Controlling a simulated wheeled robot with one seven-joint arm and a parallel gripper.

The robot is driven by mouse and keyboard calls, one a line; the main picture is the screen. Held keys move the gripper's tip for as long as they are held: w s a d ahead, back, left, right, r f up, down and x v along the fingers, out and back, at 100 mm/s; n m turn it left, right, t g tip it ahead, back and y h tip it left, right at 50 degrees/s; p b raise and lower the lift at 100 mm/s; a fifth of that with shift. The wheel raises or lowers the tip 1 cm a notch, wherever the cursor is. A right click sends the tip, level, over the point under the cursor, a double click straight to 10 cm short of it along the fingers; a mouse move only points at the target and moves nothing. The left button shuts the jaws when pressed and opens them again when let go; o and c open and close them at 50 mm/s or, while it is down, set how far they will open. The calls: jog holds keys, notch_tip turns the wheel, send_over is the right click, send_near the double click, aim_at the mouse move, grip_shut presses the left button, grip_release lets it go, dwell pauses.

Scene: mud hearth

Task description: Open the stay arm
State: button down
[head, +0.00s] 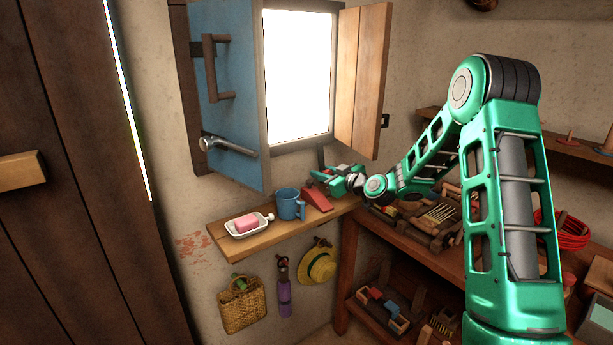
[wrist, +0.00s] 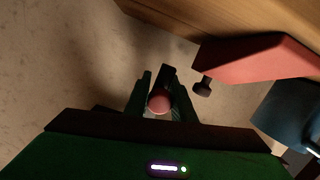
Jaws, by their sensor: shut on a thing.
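The stay arm (head: 320,155) shows in the head view as a short dark bar below the window's lower right corner. My gripper (head: 335,176) is right at its lower end, above the shelf. In the wrist view the two fingers of my gripper (wrist: 160,98) close from both sides on a round pinkish knob (wrist: 158,102) with a dark bar behind it, which looks like the stay arm's end. The rest of the stay arm is hidden there. The blue shutter (head: 226,100) on the left and the wooden shutter (head: 361,80) on the right both stand swung out from the bright window.
The wedge is close to my gripper. A workbench (head: 405,243) with tools stands to the right.

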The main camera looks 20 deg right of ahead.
aim_at(330, 172)
jog(key=shift+s+d+r+g+h, duration=0.25)
jog(key=shift+s+g+h, duration=0.15)
jog(key=shift+s+g, duration=0.15)
jog(key=shift+s+d, duration=0.1)
jog(key=shift+s, duration=0.2)
jog(key=shift+v, duration=1.45)
jog(key=c, duration=1.8)
grip_release()
jog(key=shift+s+r, duration=0.1)
jog(key=shift+o, duration=0.2)
jog(key=shift+r, duration=0.1)
jog(key=s+d, duration=0.5)
jog(key=s, duration=0.8)
jog(key=shift+s+r, duration=0.35)
